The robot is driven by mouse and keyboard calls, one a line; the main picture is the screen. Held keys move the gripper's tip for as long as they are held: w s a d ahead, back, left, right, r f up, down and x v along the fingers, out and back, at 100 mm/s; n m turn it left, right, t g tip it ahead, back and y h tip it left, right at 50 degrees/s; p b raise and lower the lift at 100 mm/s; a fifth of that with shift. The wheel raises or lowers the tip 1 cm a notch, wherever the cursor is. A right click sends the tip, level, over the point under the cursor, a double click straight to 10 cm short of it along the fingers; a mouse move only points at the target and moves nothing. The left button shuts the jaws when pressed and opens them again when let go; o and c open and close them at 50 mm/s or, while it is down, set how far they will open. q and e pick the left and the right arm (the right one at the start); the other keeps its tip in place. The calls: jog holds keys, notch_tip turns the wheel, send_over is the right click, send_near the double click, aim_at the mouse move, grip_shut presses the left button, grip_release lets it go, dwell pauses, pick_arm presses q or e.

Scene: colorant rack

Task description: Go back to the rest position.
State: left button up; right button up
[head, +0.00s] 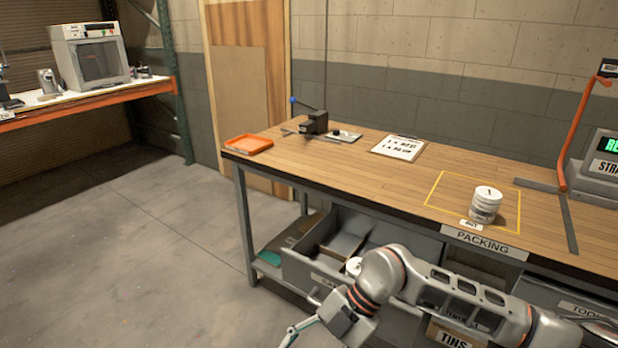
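My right arm comes in from the lower right, in front of the packing bench (330,150). Its gripper (298,332) is at the bottom edge of the head view, low in front of the open drawer (310,268). The gripper is partly cut off, so I cannot tell if it is open or shut or holds anything. My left gripper is not in view. White-lidded tins (486,207) stand stacked inside the yellow outline on the bench.
The open drawer juts out under the bench; a white round lid (353,266) shows in it beside my arm. An orange tray (248,144), a lever tool (314,122) and a printed sheet (398,147) are on the bench. The floor at left (130,240) is clear.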

jog(key=s+a+r+m+t+y+p, duration=0.15)
jog(key=s+a+r+y, duration=0.25)
jog(key=a+r+y, duration=0.7)
jog(key=w+d+r+m+t, duration=0.2)
jog(key=w+d+m+t, duration=0.45)
jog(key=m+t, duration=0.45)
jog(key=w+d+f+m+t+h, duration=0.2)
jog(key=d+f+m+t+h, duration=0.55)
jog(key=d+f, duration=0.3)
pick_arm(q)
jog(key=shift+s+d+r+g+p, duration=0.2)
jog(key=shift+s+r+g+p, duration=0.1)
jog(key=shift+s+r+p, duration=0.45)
pick_arm(e)
jog(key=s+d+f+m+g+h, duration=0.2)
jog(key=s+d+f+g+h, duration=0.1)
jog(key=s+d+f, duration=0.4)
jog(key=s+d+f+m+g+h, duration=0.2)
jog(key=s+d+f+h, duration=0.3)
jog(key=f, duration=0.6)
jog(key=s+d+g, duration=0.1)
jog(key=s+d, duration=0.1)
jog(key=d, duration=0.1)
jog(key=shift+s+f, duration=0.35)
jog(key=shift+s, duration=0.05)
